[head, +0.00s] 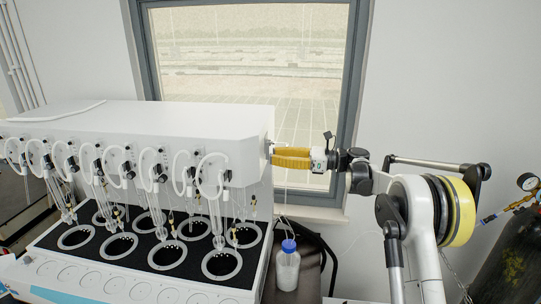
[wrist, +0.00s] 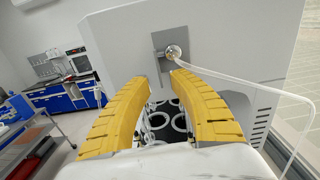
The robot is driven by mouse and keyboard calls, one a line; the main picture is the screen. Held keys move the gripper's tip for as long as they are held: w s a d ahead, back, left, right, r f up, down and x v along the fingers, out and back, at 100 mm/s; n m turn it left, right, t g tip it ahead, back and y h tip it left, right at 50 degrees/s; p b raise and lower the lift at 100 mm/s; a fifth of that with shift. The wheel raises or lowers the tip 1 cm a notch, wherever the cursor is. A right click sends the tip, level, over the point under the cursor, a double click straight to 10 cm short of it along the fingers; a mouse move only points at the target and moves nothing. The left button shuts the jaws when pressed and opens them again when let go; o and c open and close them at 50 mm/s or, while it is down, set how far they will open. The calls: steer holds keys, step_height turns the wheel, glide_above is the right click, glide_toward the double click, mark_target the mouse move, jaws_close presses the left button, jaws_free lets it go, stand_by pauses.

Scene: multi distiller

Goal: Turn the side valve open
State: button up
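The side valve (wrist: 173,53) is a small round metal fitting on a grey square plate on the distiller's white side panel. A white tube runs from it to the right. My gripper (wrist: 165,78) has two yellow fingers, parted with a gap between their tips. In the wrist view the tips appear just below the valve, and nothing is held between them. In the head view my gripper (head: 272,156) points left at the right end of the white distiller housing (head: 200,125). The valve cannot be made out there. Whether the fingertips touch the panel cannot be told.
A bottle with a blue cap (head: 288,268) stands below my gripper, beside the distiller. Glass tubes and round heating wells (head: 221,264) line the distiller's front. A window (head: 250,60) is behind. A dark gas cylinder (head: 510,262) stands at the right.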

steer(key=shift+w+a, duration=0.2)
steer(key=shift+a, duration=0.85)
steer(key=shift+c, duration=0.5)
jaws_close()
